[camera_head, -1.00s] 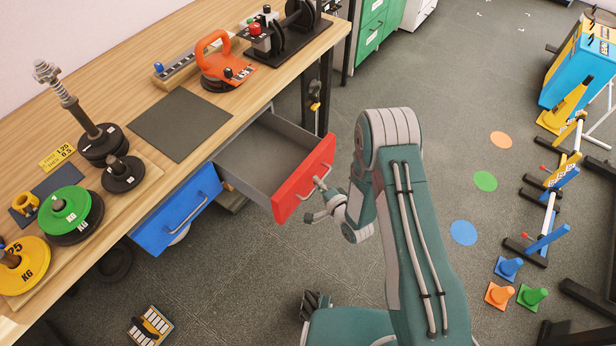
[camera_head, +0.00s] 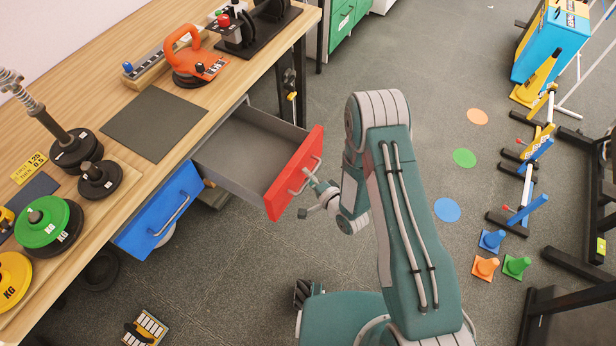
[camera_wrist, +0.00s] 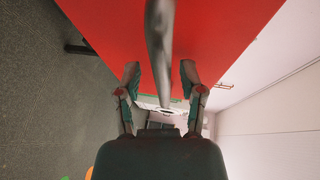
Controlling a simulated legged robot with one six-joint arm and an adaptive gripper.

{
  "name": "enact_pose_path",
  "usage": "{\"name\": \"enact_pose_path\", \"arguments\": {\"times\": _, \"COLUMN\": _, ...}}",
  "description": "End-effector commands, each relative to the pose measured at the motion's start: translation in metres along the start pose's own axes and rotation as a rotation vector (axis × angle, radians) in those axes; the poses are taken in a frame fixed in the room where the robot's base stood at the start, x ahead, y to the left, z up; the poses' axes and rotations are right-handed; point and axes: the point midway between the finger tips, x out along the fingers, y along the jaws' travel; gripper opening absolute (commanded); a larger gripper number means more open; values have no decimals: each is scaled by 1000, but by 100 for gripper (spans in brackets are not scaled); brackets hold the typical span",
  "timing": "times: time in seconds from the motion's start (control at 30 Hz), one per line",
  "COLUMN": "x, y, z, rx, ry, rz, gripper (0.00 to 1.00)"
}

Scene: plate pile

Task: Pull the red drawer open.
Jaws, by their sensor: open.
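The red drawer (camera_head: 282,194) stands well out from the workbench, and its grey inside looks empty. Its front has a grey bar handle (camera_head: 318,163), partly hidden by my gripper (camera_head: 310,193), which is at the handle. In the wrist view the red front (camera_wrist: 105,35) fills the top. The handle (camera_wrist: 159,35) runs down the middle, between the two spread fingers of my gripper (camera_wrist: 160,80). The fingers are open, with gaps on both sides of the handle. I cannot tell whether a finger touches it.
The blue drawer (camera_head: 150,222) sits beside the red one, to the left. The wooden bench top (camera_head: 118,185) holds weight plates, a black mat (camera_head: 153,123) and an orange kettlebell-like tool (camera_head: 190,62).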

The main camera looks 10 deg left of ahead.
Motion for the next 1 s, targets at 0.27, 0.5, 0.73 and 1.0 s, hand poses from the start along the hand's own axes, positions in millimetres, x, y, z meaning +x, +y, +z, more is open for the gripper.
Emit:
{"name": "enact_pose_path", "arguments": {"times": 0.27, "x": -20, "y": 0, "z": -1, "rx": 0, "ry": 2, "rz": 1, "gripper": 51}}
{"name": "enact_pose_path", "arguments": {"times": 0.5, "x": -70, "y": 1, "z": -1, "rx": 3, "ry": 5, "rz": 4, "gripper": 51}}
{"name": "enact_pose_path", "arguments": {"times": 0.73, "x": -108, "y": 2, "z": 0, "rx": 1, "ry": 4, "rz": 5, "gripper": 51}}
{"name": "enact_pose_path", "arguments": {"times": 1.0, "x": -118, "y": 1, "z": 1, "rx": -1, "ry": 0, "rz": 2, "gripper": 51}}
